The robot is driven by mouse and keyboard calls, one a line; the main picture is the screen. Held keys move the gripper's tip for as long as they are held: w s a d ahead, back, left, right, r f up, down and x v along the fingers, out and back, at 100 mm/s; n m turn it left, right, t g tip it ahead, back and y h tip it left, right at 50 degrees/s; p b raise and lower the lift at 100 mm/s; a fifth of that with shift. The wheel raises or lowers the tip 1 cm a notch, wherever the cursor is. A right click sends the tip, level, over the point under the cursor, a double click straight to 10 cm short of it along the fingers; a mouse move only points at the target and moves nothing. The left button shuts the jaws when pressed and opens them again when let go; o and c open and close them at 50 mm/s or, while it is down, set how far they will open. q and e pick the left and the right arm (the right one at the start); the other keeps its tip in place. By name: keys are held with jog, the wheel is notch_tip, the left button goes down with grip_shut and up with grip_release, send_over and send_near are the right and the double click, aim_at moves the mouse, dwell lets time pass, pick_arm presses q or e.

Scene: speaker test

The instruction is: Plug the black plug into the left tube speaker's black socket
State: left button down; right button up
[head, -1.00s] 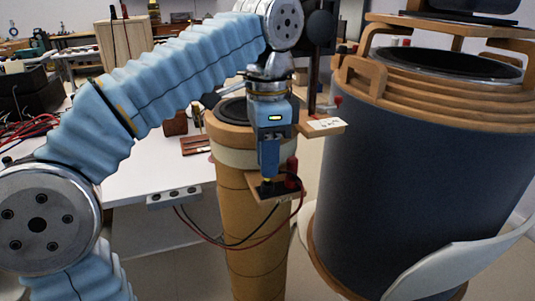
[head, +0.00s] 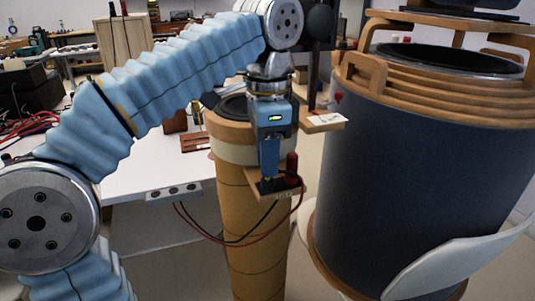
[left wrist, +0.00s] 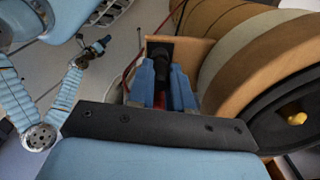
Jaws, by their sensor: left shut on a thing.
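The left tube speaker (head: 250,215) is a tan column with a small wooden shelf (head: 252,191) on its front. A dark terminal plate sits on the shelf (left wrist: 159,47). My left gripper (head: 269,178) points down at this plate, with its fingertips close over it. It is shut on the black plug, which the fingers mostly hide; a black cable (head: 262,222) runs up to it. I cannot tell how deep the plug sits in the black socket. A red plug (head: 292,166) stands upright just right of the fingers. My right gripper (left wrist: 93,48) shows small in the left wrist view.
A white table (head: 150,170) with a socket strip (head: 173,192) on its edge stands left. A large dark drum-shaped speaker (head: 420,190) stands close on the right. A small wooden ledge with a white label (head: 322,121) juts out beside my wrist. A red cable hangs in front.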

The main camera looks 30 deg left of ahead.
pick_arm(q)
jog(key=shift+f+b, duration=0.35)
jog(key=shift+f, duration=0.15)
jog(key=c, duration=1)
grip_release()
jog(key=shift+o, duration=0.2)
